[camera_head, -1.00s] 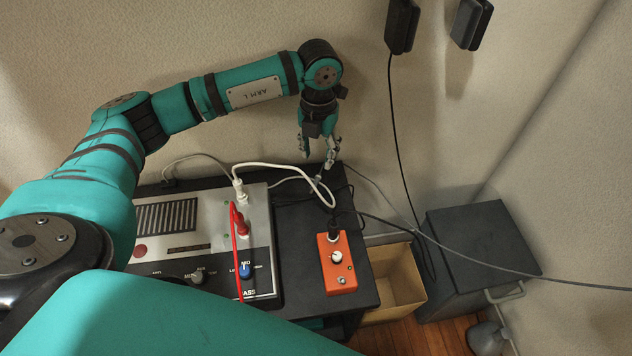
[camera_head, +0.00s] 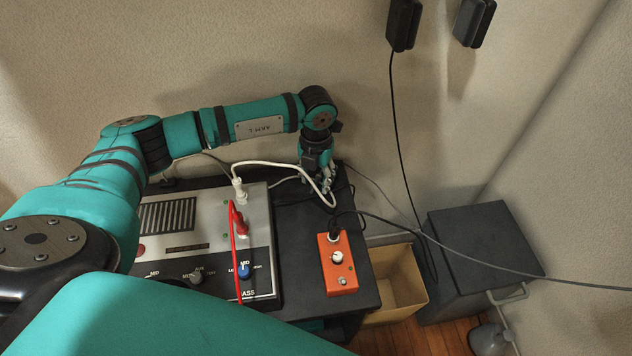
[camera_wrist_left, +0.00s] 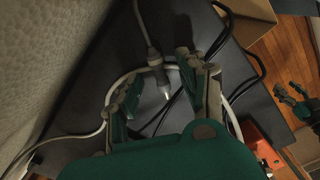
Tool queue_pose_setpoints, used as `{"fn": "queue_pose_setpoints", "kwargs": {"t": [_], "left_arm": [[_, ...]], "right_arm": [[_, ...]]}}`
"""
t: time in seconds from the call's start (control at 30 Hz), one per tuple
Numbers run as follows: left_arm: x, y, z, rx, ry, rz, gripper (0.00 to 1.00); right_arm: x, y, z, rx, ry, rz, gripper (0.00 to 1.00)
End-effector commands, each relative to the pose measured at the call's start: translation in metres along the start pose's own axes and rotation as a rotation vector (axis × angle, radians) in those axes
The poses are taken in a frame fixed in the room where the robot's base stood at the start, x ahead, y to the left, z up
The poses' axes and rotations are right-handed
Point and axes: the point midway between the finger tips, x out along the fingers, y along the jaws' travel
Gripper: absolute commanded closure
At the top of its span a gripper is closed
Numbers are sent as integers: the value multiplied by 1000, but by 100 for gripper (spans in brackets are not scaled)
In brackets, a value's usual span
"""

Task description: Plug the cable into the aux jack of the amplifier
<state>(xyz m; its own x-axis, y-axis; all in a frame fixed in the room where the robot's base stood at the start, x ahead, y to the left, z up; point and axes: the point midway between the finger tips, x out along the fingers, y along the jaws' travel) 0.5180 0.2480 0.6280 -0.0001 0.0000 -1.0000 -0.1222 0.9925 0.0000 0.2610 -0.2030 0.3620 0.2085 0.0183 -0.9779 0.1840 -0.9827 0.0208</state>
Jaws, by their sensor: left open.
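The amplifier (camera_head: 205,215) is a grey panel with knobs on the dark table, at left in the head view. A white plug (camera_head: 239,190) and a red plug (camera_head: 240,228) stand in its panel. My left gripper (camera_head: 328,190) is low over the table's back right part, behind the orange box. In the left wrist view my left gripper (camera_wrist_left: 165,98) is open. A grey cable plug (camera_wrist_left: 156,62) with a metal tip lies between and just beyond its fingers, not clasped. Labels by the jacks are too small to read, and my arm hides the amplifier's front left.
An orange pedal (camera_head: 337,262) with a black plug stands right of the amplifier. A white cable (camera_head: 285,164) loops around the gripper. Right of the table are a cardboard box (camera_head: 405,290) and a dark cabinet (camera_head: 485,250). Another gripper (camera_wrist_left: 294,102) shows at the wrist view's right edge.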

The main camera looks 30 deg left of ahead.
Motion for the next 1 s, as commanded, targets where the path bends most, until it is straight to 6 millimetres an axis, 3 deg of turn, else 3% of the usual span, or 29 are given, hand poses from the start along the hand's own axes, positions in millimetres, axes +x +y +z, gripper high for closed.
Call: {"fn": "queue_pose_setpoints", "kwargs": {"t": [0.03,0.37,0.77,1.0], "left_arm": [[0,0,0,0,0,0,59],[0,0,0,0,0,0,100],[-6,0,0,0,-1,-1,100],[-35,0,1,0,-3,0,100]], "right_arm": [[0,0,2,0,-3,0,53],[4,0,9,0,-15,0,53],[3,1,2,-1,-2,2,53],[6,2,1,-2,7,3,53]]}}
